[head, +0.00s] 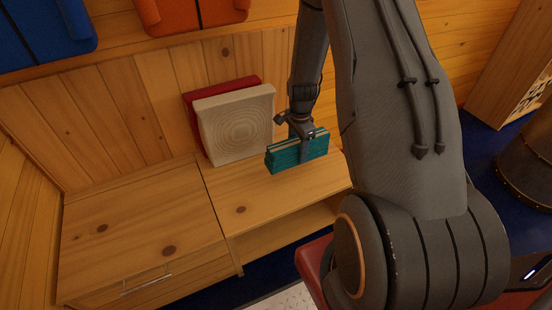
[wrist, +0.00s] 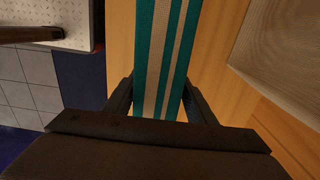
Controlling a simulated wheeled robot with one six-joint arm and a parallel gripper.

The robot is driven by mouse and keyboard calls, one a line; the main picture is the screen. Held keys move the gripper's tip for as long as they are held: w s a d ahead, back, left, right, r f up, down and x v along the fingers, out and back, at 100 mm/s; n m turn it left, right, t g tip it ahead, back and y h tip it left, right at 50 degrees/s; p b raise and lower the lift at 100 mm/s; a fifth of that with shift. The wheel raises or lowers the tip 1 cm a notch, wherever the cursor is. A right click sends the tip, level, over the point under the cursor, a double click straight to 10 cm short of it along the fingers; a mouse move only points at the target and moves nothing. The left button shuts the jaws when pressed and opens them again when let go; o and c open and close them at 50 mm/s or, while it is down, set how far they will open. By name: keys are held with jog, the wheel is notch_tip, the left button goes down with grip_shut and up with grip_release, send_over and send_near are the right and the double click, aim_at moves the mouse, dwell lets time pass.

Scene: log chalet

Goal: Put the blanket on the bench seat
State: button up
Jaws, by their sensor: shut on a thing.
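The blanket (head: 284,160) is a folded teal bundle with beige stripes. My gripper (head: 306,146) is shut on it from above, near the right end of the bench seat (head: 245,200). In the wrist view the striped blanket (wrist: 165,60) runs between the two fingers of my gripper (wrist: 158,100). The bench seat is a light wooden plank top with an open space under it, and it also shows in the wrist view (wrist: 216,70). The blanket is at or just above the seat; I cannot tell whether it touches. My arm hides the seat's right end.
A beige cushion (head: 236,125) and a red cushion (head: 222,90) lean on the wall at the back of the seat. A wooden cabinet top (head: 140,225) adjoins on the left. Blue (head: 45,30) and orange (head: 195,12) bags are above. The seat's front left is clear.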

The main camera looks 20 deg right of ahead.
aim_at(294, 146)
notch_tip(294, 146, down, 9)
jog(key=shift+f+p, duration=0.15)
jog(key=shift+p, duration=0.15)
jog(key=shift+s+f, duration=0.1)
jog(key=o, duration=1.1)
notch_tip(294, 146, up, 12)
jog(key=shift+r+b, duration=0.15)
jog(key=shift+b, duration=0.3)
jog(key=a+r+n, duration=0.1)
jog(key=r, duration=0.1)
jog(key=s+a+r+n, duration=0.1)
jog(key=r, duration=0.1)
jog(key=s+a+r+n, duration=0.1)
jog(key=r, duration=0.1)
jog(key=shift+r, duration=0.2)
jog(key=s+a+r+n, duration=0.5)
jog(key=s+r, duration=0.3)
jog(key=s, duration=0.2)
jog(key=s+a+r+n, duration=0.6)
jog(key=s+r+n, duration=0.2)
jog(key=s, duration=0.2)
jog(key=shift+a+r, duration=0.15)
jog(key=shift+r, duration=0.15)
